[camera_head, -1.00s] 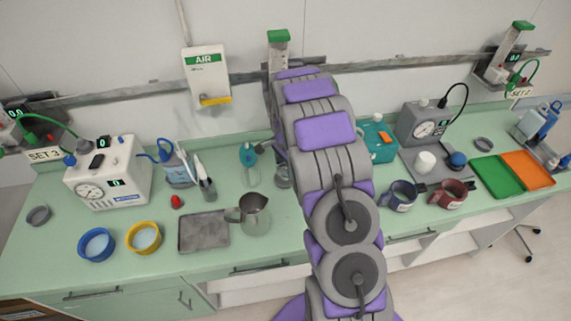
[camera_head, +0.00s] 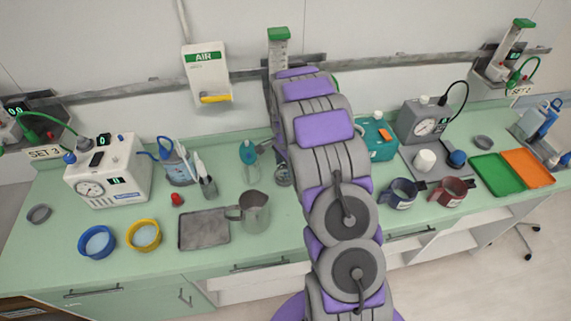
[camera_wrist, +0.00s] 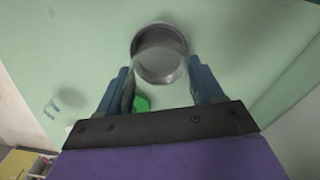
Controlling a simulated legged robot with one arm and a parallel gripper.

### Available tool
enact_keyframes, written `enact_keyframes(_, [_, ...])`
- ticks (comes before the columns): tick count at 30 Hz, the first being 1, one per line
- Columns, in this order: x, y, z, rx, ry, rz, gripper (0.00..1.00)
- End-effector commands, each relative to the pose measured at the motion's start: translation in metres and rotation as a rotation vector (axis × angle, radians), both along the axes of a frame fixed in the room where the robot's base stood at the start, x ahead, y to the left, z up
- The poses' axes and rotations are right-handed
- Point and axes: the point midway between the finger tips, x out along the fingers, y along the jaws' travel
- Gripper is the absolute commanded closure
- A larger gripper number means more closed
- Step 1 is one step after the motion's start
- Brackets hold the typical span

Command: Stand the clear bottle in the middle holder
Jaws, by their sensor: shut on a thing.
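The clear bottle (camera_wrist: 168,92) is hard to make out because it is see-through. It shows faintly between the blue fingers of my gripper (camera_wrist: 160,76) in the wrist view, with a green patch by the left finger. My gripper is shut on it. The middle holder (camera_wrist: 160,48), a round grey ring on the green counter, shows just beyond the fingertips. In the head view this holder (camera_head: 283,180) lies just left of my arm, which hides most of the gripper and bottle. I cannot tell whether the bottle's base is inside the ring or above it.
A metal jug (camera_head: 255,212) and a grey tray (camera_head: 204,230) stand left of my arm. A teal box (camera_head: 379,140) and two mugs are to the right. A wall rail (camera_head: 130,90) runs behind.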

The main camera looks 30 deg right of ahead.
Motion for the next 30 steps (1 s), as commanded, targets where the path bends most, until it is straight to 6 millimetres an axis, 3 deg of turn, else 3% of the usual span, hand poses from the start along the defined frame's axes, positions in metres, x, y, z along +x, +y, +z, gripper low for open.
enact_keyframes(30, [0.000, 0.000, -0.017, 0.000, 0.000, 0.000, 0.70])
